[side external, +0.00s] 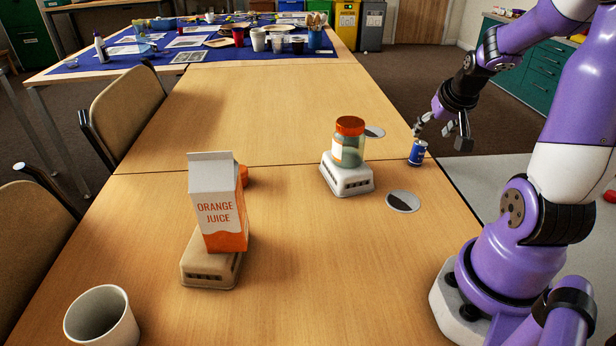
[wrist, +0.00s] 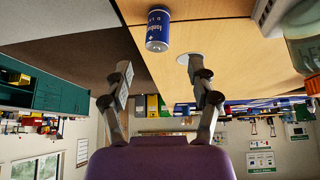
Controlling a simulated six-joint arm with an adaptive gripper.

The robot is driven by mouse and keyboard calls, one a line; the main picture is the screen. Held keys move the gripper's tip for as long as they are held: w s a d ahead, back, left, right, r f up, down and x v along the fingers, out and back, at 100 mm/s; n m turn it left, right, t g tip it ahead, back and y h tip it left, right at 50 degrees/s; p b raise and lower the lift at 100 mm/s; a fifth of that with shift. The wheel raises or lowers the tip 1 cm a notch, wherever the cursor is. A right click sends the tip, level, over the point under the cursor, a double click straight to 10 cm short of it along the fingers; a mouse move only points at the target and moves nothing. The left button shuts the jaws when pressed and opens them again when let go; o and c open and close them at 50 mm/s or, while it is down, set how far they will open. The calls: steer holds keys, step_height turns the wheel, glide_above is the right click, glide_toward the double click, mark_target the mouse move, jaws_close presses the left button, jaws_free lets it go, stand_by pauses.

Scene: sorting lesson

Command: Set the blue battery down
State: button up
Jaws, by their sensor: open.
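The blue battery (side external: 417,152) stands upright on the table near its right edge in the side external view. It also shows in the wrist view (wrist: 158,32), at the top, beyond the fingertips. My gripper (side external: 436,128) is just above and behind the battery in the side external view. In the wrist view my gripper (wrist: 158,78) has its two fingers spread wide with nothing between them. The fingers look apart from the battery.
A jar with an orange lid (side external: 349,143) stands on a white base (side external: 346,181) left of the battery. Round discs (side external: 403,201) lie on the table nearby. An orange juice carton (side external: 216,205) and a white cup (side external: 101,317) stand further left. The table's far middle is clear.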

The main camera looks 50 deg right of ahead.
steer(key=a+r+n+y, duration=0.2)
steer(key=a+r+n, duration=0.2)
steer(key=a, duration=0.9)
steer(key=a+r+n+t+y, duration=0.1)
steer(key=a+n, duration=0.4)
steer(key=a, duration=0.8)
step_height(320, 180, up, 3)
steer(key=shift+s+f+n+y, duration=0.2)
steer(key=shift+n+y, duration=0.1)
steer(key=shift+y, duration=0.5)
